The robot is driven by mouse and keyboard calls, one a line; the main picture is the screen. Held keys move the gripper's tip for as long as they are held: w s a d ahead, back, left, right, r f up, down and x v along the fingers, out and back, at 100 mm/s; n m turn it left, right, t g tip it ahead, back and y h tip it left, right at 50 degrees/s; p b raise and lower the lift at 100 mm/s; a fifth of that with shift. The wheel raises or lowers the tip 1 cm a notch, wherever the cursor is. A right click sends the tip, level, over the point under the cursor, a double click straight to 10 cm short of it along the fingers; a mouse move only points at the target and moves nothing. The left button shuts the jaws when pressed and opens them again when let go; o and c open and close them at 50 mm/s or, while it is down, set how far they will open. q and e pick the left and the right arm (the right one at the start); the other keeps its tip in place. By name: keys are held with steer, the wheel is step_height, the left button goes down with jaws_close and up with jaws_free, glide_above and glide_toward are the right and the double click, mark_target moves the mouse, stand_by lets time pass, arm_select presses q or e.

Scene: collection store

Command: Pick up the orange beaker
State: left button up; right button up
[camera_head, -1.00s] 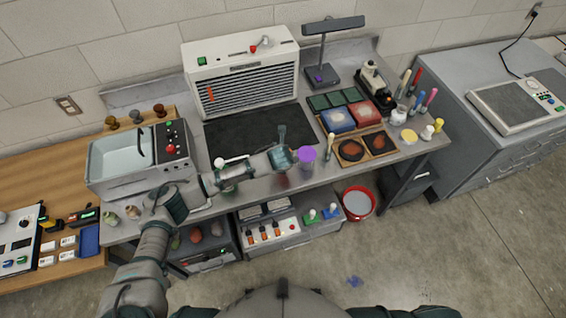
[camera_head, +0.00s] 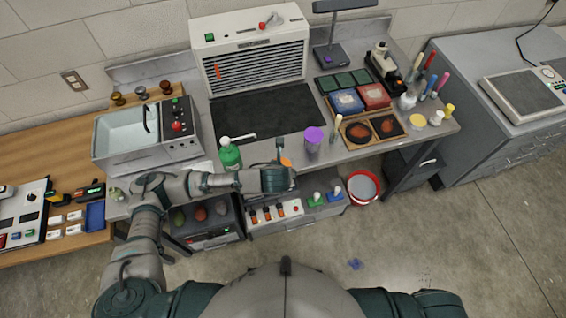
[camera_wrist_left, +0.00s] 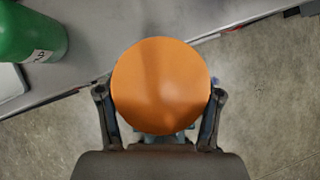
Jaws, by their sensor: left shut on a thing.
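The orange beaker (camera_wrist_left: 160,80) fills the middle of the left wrist view, between the two fingers of my left gripper (camera_wrist_left: 160,93). The gripper is shut on it, with one finger on each side. In the head view only a small orange part of the beaker (camera_head: 287,163) shows past my left gripper (camera_head: 282,158), which hides the rest. Gripper and beaker are at the front edge of the grey bench (camera_head: 340,165); the wrist view shows floor below them. My right gripper is not in view.
A purple-topped cup (camera_head: 313,138) stands to the right of the gripper. A green bottle (camera_head: 229,155) stands to its left, behind my arm. A red-rimmed bucket (camera_head: 362,188) is on the floor.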

arm_select(q)
steer(key=shift+s+a+r, duration=0.1)
steer(key=shift+s+a, duration=0.05)
steer(key=shift+s, duration=0.45)
steer(key=shift+s+a+r, duration=0.1)
steer(key=shift+s, duration=0.5)
stand_by(1.0)
